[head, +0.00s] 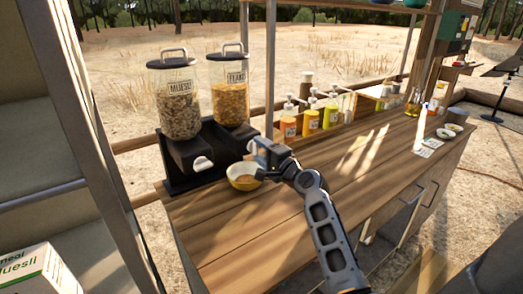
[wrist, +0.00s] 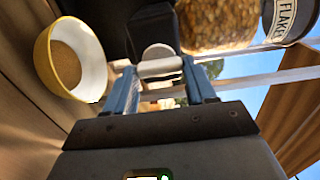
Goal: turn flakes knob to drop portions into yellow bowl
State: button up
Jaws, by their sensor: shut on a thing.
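The flakes dispenser (head: 230,100) is a clear canister of golden flakes with a dark lid, on the right of a black stand. Its white knob (wrist: 158,67) shows between my fingers in the wrist view; in the head view my gripper hides it. My gripper (head: 262,152) is shut on this knob, with one blue-grey finger on each side. The yellow bowl (head: 244,186) stands upright on the counter below the flakes outlet, just beside my gripper. In the wrist view the bowl (wrist: 43,68) has a white inside with tan-brown contents.
The muesli dispenser (head: 179,112) with its own white knob (head: 203,163) stands left of the flakes. Several pump bottles (head: 310,119) line the counter's back edge to the right. The wooden counter (head: 340,170) is clear in the middle.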

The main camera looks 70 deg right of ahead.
dwell(0.3)
jog(key=o, duration=1)
jog(key=shift+o, duration=0.2)
jog(key=shift+s, duration=0.15)
jog(key=b+v, duration=0.1)
jog(key=v, duration=0.6)
jog(key=shift+s+b, duration=0.3)
jog(key=shift+a, duration=0.15)
